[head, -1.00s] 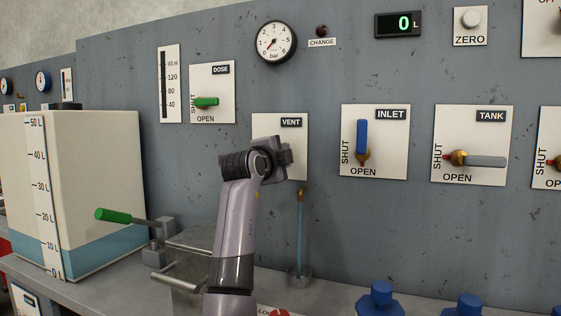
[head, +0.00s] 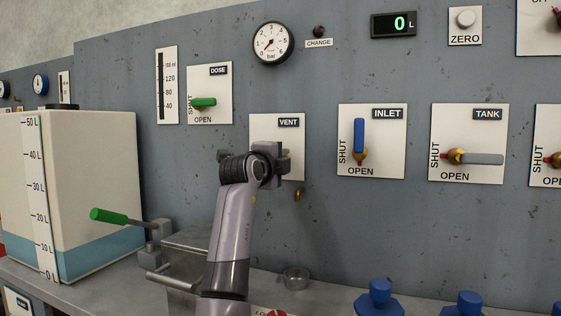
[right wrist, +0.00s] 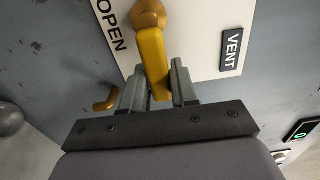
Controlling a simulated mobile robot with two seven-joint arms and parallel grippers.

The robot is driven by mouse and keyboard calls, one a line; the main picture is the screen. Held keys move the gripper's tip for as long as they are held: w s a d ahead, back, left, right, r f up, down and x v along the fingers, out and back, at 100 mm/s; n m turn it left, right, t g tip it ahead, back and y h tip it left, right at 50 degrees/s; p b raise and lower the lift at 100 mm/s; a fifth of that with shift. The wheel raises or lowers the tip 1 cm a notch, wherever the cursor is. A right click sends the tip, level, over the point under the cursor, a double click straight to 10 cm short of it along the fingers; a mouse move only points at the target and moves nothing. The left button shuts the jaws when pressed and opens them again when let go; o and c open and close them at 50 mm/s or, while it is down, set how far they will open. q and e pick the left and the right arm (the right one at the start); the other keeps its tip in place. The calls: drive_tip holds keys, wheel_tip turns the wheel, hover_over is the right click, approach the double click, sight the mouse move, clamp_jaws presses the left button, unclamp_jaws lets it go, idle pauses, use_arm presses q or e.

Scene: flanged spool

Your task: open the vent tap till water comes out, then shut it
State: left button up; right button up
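The vent tap has a yellow handle (right wrist: 155,62) on a brass pivot, on a white VENT plate (head: 292,145). In the head view my right gripper (head: 281,163) covers most of the tap. In the right wrist view my right gripper (right wrist: 160,88) has its two grey fingers closed on either side of the handle. The handle runs roughly level across the plate, above the brass spout (head: 299,194). No water stream shows under the spout. A small metal cup (head: 295,279) stands below it. My left gripper is out of view.
The INLET tap (head: 359,138) with a blue handle and the TANK tap (head: 480,159) are to the right. The DOSE tap (head: 204,102) is up left. A tank (head: 85,170) and green lever (head: 108,216) stand left. Blue knobs (head: 380,297) line the front.

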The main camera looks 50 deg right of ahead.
drive_tip(key=o, duration=0.3)
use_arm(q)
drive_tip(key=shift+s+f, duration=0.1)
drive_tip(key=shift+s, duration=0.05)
use_arm(e)
drive_tip(key=shift+o, duration=0.2)
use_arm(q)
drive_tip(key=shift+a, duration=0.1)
use_arm(e)
drive_tip(key=shift+a, duration=0.1)
drive_tip(key=v, duration=0.7)
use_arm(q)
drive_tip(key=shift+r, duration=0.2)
use_arm(e)
drive_tip(key=shift+r, duration=0.1)
